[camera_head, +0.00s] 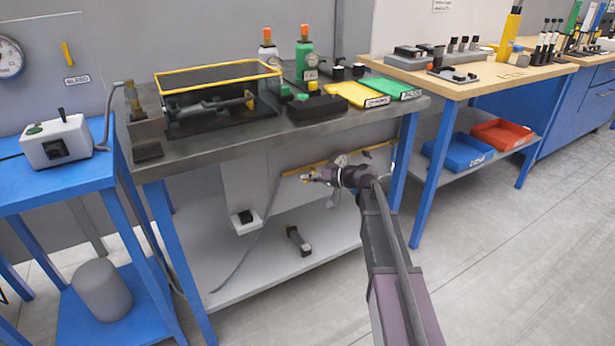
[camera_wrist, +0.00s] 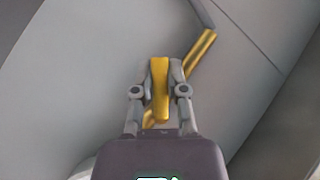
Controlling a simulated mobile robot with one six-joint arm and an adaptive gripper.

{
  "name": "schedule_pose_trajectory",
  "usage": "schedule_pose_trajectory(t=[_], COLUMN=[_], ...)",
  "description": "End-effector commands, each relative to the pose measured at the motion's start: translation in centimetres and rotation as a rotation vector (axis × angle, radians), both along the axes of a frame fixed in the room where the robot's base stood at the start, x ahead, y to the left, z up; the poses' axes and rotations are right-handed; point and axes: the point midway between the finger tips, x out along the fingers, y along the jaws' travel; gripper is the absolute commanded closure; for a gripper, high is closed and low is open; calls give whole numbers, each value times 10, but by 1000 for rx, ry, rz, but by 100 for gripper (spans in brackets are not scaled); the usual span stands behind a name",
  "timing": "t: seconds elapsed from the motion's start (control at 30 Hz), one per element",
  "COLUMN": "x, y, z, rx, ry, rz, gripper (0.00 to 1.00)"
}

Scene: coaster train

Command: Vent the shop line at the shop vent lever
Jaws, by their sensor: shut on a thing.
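A yellow lever handle (camera_wrist: 160,85) stands upright between my fingers in the wrist view. A yellow pipe (camera_wrist: 203,46) runs behind it, bends into a grey line at the top, and shows again low left of the handle. My gripper (camera_wrist: 160,77) is shut on this handle, one finger on each side. In the head view my gripper (camera_head: 309,176) is under the grey bench top, beside the yellow pipe (camera_head: 292,173). A small yellow bit shows at its fingertips. The lever's pivot is hidden, and no label shows on it.
The bench's front edge (camera_head: 290,137) is above my gripper, and a blue leg (camera_head: 403,160) is to its right. The lower shelf (camera_head: 255,282) holds a small dark-ended object (camera_head: 299,241). A separate yellow lever (camera_head: 68,54) marked BLEED is on the left panel.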

Motion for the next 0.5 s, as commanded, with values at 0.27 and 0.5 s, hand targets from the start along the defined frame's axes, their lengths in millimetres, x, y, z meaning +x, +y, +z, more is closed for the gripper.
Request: schedule_pose_trajectory(t=[0.27,0.5], x=[1,3], y=[-4,-9], z=[-1,-6], rx=[-197,-402], ry=[-92,-191], rz=[1,1], gripper=[100,100])
